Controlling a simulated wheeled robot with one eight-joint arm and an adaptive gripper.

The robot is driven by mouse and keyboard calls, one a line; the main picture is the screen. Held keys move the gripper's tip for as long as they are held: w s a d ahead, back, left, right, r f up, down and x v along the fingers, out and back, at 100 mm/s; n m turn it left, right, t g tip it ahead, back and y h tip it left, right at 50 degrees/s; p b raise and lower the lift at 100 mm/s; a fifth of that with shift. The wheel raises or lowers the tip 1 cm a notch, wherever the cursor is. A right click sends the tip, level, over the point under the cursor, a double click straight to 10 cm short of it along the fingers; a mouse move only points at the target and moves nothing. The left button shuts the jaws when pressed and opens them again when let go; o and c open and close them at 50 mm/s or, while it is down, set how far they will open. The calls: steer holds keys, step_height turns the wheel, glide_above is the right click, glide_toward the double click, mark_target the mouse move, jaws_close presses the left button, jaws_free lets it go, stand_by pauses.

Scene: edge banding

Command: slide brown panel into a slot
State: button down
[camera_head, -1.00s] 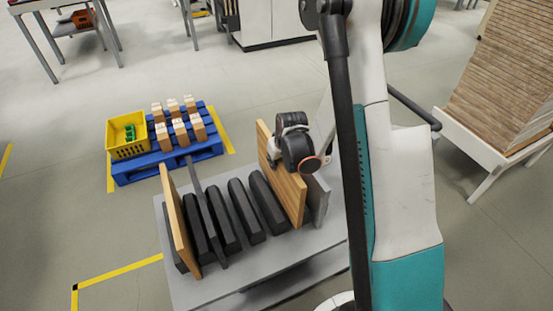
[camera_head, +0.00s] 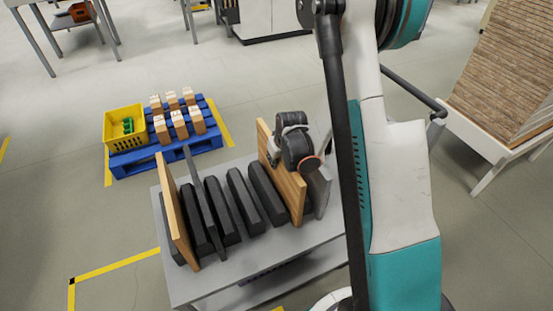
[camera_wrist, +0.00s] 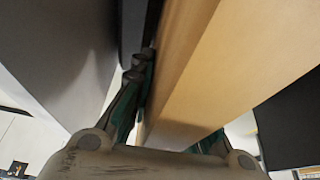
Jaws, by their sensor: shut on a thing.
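A brown wooden panel (camera_head: 282,177) stands upright near the right end of a grey rack table (camera_head: 200,285). My gripper (camera_head: 275,152) is shut on its upper part. In the wrist view the panel (camera_wrist: 215,75) runs between the fingers of my gripper (camera_wrist: 170,118); the right finger is mostly hidden behind it. Several black slot dividers (camera_head: 243,202) stand in a row to the panel's left. The panel is beside the rightmost dividers; its lower edge is partly hidden, so I cannot tell how deep it sits.
Another brown panel (camera_head: 174,210) stands at the rack's left end, with a thin dark panel (camera_head: 194,190) beside it. A grey panel (camera_head: 319,190) stands right of the held one. A blue pallet (camera_head: 160,156) with a yellow crate (camera_head: 118,144) lies behind; a plank stack (camera_head: 515,70) stands right.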

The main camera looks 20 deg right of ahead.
steer(key=c, duration=1.4)
jaws_free()
steer(key=shift+c, duration=0.2)
steer(key=shift+v, duration=6.25)
steer(key=s+a+r+t, duration=0.1)
steer(key=s+a+r, duration=0.3)
steer(key=s+r, duration=0.4)
steer(key=s+a+r+t, duration=0.1)
steer(key=s+a+r, duration=0.4)
steer(key=s+r, duration=0.3)
steer(key=shift+s+r+t, duration=0.15)
steer(key=shift+s+t, duration=0.25)
steer(key=shift+s, duration=1.5)
steer(key=shift+a, duration=0.1)
